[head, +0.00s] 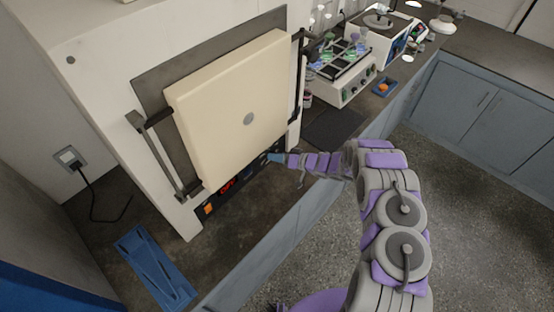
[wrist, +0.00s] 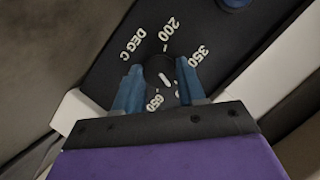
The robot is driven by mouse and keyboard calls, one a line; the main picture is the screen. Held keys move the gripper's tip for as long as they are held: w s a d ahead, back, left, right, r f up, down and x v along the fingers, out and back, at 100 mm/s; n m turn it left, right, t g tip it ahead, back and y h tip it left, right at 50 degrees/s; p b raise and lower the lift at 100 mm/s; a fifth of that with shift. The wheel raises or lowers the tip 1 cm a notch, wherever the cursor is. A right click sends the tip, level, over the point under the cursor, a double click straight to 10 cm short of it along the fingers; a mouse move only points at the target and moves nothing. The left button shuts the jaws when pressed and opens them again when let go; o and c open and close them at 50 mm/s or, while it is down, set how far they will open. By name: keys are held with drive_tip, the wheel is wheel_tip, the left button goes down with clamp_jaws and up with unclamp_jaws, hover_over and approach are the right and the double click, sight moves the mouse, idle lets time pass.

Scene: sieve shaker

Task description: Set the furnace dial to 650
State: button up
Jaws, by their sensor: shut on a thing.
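The furnace (head: 228,110) with its cream door stands on the bench in the head view. Its dark control panel (head: 215,200) runs below the door, with a red lit display. The furnace dial (wrist: 166,78) is a dark round knob with a white pointer mark, ringed by labels including 200, 350, 650 and DEG C. My gripper (wrist: 158,88) has its blue fingers on either side of the dial and is shut on it. The pointer mark slants between the upper left and lower right in the wrist view. Which end points to a label I cannot tell. My fingers partly cover the lower labels.
A blue tray-like object (head: 153,265) lies on the bench at the lower left. A dark mat (head: 335,128), a shaker with bottles (head: 345,80) and other instruments stand further right along the bench. The floor beside the bench is clear.

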drive_tip(key=m+y+b, duration=0.1)
drive_tip(key=f+m+b, duration=0.1)
drive_tip(key=m+b, duration=0.1)
drive_tip(key=shift+d+m+g+y, duration=0.15)
drive_tip(key=shift+m+g+y, duration=0.15)
drive_tip(key=shift+g+y, duration=0.1)
drive_tip(key=shift+m+y+b, duration=1)
drive_tip(key=shift+m+b, duration=0.8)
drive_tip(key=shift+m, duration=0.4)
drive_tip(key=o, duration=0.8)
drive_tip(key=shift+w+f, duration=0.1)
drive_tip(key=shift+w, duration=0.1)
drive_tip(key=shift+o, duration=1.3)
drive_tip(key=shift+d+r, duration=0.15)
drive_tip(key=shift+r, duration=0.05)
drive_tip(key=p+v, duration=0.1)
drive_tip(key=v, duration=1.6)
drive_tip(key=shift+d+f+p, duration=0.15)
drive_tip(key=shift+d+p, duration=0.05)
drive_tip(key=shift+p, duration=0.15)
